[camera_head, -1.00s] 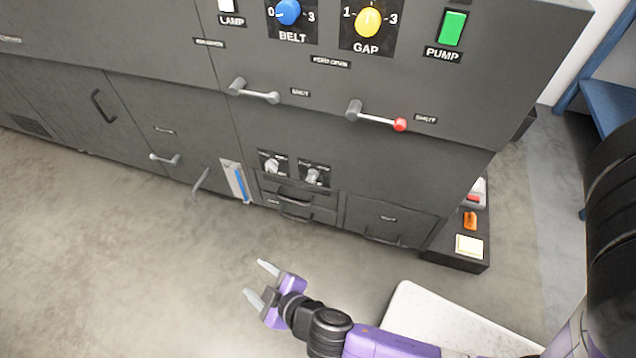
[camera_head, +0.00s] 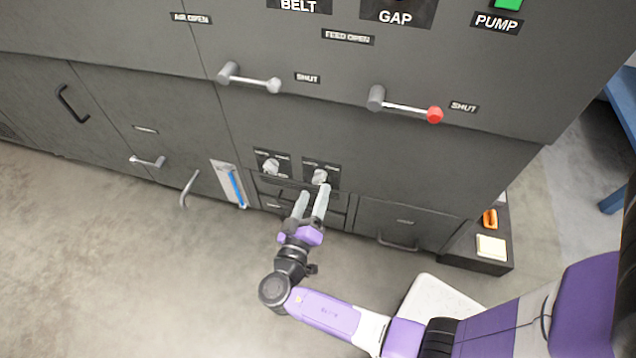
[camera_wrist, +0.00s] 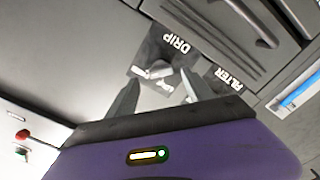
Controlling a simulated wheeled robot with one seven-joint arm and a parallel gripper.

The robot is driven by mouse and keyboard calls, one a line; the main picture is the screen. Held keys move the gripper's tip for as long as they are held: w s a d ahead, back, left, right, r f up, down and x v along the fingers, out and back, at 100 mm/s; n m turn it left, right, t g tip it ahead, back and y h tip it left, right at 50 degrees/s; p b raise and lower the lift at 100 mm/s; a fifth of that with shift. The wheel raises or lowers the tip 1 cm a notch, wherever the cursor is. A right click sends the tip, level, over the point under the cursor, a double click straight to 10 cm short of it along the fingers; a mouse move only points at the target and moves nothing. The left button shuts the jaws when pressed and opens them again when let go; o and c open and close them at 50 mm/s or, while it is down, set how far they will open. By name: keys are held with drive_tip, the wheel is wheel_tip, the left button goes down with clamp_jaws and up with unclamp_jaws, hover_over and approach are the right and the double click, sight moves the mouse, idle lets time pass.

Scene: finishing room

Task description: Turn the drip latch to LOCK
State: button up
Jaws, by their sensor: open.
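The drip latch (camera_head: 320,175) is a small pale knob on a dark plate, the right one of two in the lower middle of the grey machine front. In the wrist view, which is upside down, the drip latch (camera_wrist: 153,71) shows beside the DRIP label. My gripper (camera_head: 314,190) is open just in front of and below it, fingers pointing at the panel. In the wrist view my gripper's fingers (camera_wrist: 159,80) stand on either side of the latch, with a gap; I see no clear contact. The latch's position words are too small to read.
The filter latch (camera_head: 271,166) sits just left of the drip latch. Drawer handles lie just below. A grey-tipped lever (camera_head: 250,79) and a red-tipped lever (camera_head: 405,106) stick out above. A blue-striped gauge (camera_head: 232,185) is at the left. The floor in front is clear.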

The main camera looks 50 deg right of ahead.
sight(318, 182)
drive_tip(key=shift+b+x, duration=0.35)
drive_tip(key=shift+x, duration=1.9)
clamp_jaws()
